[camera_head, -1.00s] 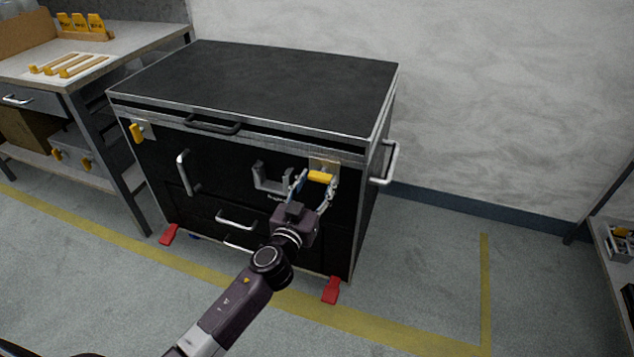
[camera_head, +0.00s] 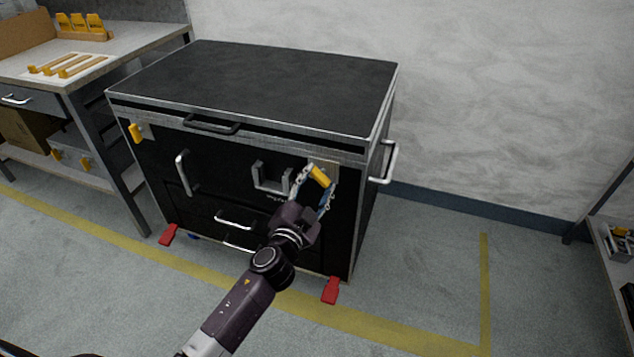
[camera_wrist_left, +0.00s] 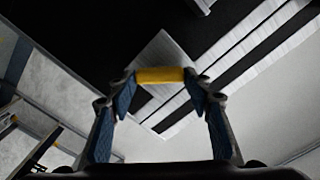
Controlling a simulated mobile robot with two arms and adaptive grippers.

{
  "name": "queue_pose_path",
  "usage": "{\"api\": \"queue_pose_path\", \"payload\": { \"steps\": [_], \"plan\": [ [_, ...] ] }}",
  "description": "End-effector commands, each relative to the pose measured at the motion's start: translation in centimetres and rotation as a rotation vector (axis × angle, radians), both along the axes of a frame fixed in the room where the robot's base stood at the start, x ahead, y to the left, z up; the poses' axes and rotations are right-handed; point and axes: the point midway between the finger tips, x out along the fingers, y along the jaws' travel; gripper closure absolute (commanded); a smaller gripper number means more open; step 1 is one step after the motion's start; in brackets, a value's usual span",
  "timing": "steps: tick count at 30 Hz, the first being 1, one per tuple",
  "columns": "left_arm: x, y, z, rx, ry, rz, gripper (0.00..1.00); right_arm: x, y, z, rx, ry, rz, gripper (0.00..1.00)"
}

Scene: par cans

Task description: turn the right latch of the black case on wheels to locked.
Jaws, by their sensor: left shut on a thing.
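The black case on wheels (camera_head: 265,80) stands against the wall, its lid down. Its right latch (camera_head: 320,177) has a yellow handle on a pale metal plate near the front's upper right corner. The handle lies slanted, its right end lower. My left gripper (camera_head: 315,184) is shut on this handle, one finger at each end; the wrist view also shows the yellow handle (camera_wrist_left: 160,75) between the blue finger pads. The left latch (camera_head: 136,133), also yellow, stands close to upright. My right gripper is out of view.
Silver handles (camera_head: 183,172) stick out from the case front, and a side handle (camera_head: 388,163) from its right. Red pedals (camera_head: 331,290) are at the floor. A workbench (camera_head: 130,56) stands close on the left. The floor to the right is clear up to a shelf (camera_head: 605,250).

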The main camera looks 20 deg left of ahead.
Motion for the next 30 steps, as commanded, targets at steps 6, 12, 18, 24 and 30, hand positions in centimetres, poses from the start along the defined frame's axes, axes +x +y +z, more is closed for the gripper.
{"api": "queue_pose_path", "payload": {
  "steps": [6, 12, 18, 24, 30],
  "plan": [
    [0.0, -0.1, 0.0, 0.205, -0.007, 0.000, 0.78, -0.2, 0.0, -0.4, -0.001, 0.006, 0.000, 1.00],
    [0.0, -0.1, -0.1, 0.396, -0.013, 0.000, 0.78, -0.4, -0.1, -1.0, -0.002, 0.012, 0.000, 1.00],
    [0.0, -0.1, -0.2, 0.571, -0.019, -0.001, 0.78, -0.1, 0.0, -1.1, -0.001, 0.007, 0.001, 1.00],
    [0.0, -0.2, -0.3, 0.709, -0.023, -0.001, 0.78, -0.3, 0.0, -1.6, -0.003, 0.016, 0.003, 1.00],
    [0.0, -0.2, -0.4, 0.800, -0.026, -0.001, 0.78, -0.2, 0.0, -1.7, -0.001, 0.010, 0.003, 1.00]
  ]
}}
